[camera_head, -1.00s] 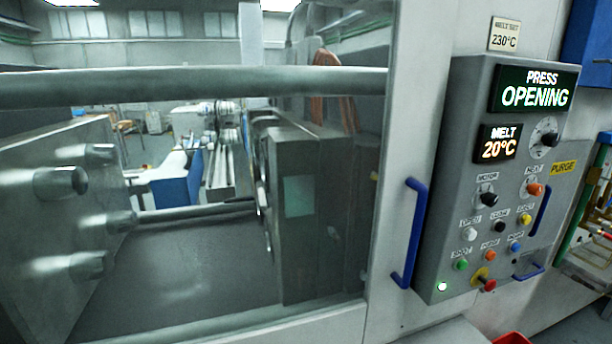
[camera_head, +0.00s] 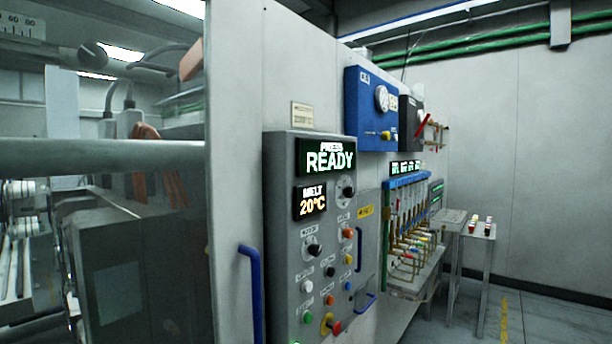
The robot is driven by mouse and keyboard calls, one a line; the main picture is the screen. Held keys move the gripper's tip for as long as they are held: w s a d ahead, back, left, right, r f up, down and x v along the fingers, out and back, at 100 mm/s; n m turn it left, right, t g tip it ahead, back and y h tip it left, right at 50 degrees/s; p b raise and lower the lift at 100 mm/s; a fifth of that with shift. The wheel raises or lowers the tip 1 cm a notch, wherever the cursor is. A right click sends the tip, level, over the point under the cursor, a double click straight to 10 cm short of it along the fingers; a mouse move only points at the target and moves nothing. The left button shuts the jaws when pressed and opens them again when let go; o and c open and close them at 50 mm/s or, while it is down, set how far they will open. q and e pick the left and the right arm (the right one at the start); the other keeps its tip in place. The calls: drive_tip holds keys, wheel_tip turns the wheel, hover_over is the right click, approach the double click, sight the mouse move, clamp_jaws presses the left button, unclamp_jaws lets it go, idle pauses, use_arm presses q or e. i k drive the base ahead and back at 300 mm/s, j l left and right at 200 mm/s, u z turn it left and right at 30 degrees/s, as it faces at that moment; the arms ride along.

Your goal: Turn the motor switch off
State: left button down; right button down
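The motor switch (camera_head: 314,250) is a black knob on a pale round plate, at the left of the grey control panel (camera_head: 284,215). The label above it is small and blurred in this view. The way its pointer faces is too small to tell. The press display (camera_head: 328,157) reads "PRESS READY" in green. The melt display (camera_head: 310,202) below it reads 20°C. Neither of my grippers is in view.
An orange knob (camera_head: 348,233) sits right of the motor switch, and several coloured buttons sit below. A blue door handle (camera_head: 252,295) stands out left of the panel. Further right are a blue box (camera_head: 364,110), a row of hoses and valves, and a small table (camera_head: 480,231).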

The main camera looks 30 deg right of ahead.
sight(315, 250)
drive_tip(key=l+z, duration=0.75)
drive_tip(key=z, duration=0.2)
